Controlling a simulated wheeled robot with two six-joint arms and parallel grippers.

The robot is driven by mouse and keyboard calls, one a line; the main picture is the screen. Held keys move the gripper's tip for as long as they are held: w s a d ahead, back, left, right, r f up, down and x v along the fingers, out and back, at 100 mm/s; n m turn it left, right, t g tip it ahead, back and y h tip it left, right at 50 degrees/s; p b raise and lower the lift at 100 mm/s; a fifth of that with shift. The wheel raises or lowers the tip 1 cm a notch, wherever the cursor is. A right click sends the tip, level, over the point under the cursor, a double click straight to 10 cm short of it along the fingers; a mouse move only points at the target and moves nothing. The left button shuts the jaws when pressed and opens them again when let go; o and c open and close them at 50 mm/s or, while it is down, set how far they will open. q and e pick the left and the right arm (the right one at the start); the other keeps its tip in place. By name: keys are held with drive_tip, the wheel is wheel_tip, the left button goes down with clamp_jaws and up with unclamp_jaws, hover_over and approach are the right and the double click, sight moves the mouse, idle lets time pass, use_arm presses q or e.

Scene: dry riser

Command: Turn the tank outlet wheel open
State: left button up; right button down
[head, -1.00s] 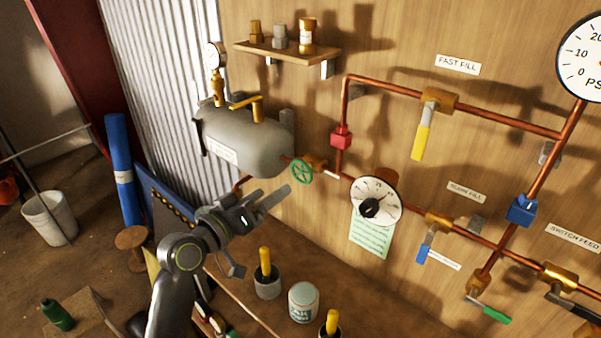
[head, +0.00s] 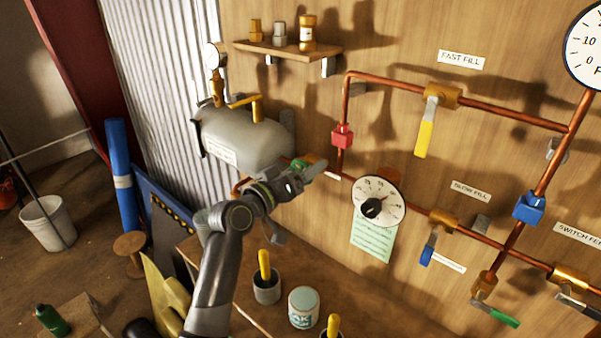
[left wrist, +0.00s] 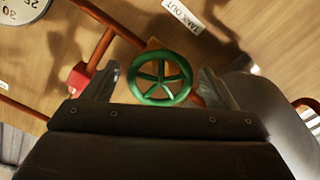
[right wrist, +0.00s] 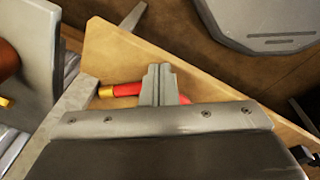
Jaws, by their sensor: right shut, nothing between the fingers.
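The tank outlet wheel (left wrist: 159,77) is a green spoked handwheel, seen face-on in the left wrist view between my left gripper's fingers. My left gripper (left wrist: 158,88) is open, one finger on each side of the wheel, with a gap to each. In the head view my left gripper (head: 312,172) covers most of the wheel, and only a bit of green shows behind the fingers. The grey tank (head: 245,140) is just left of it. My right gripper (right wrist: 162,82) is shut in the right wrist view, above a wooden surface with a red-handled tool.
A red pipe fitting (head: 342,135) and copper pipes run right of the wheel. A round dial (head: 378,202) hangs to the lower right. Below are a grey cup with a yellow handle (head: 266,284) and a labelled can (head: 303,307). A TANK OUT label (left wrist: 184,16) is near the wheel.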

use_arm(q)
drive_tip(key=c, duration=0.9)
drive_tip(key=n+p, duration=0.2)
drive_tip(key=n, duration=0.1)
drive_tip(key=shift+r+p, duration=0.1)
drive_tip(key=shift+p, duration=0.3)
drive_tip(key=shift+n+p, duration=1.05)
drive_tip(key=shift+n, duration=0.85)
drive_tip(key=o, duration=1)
drive_tip(key=shift+c, duration=0.2)
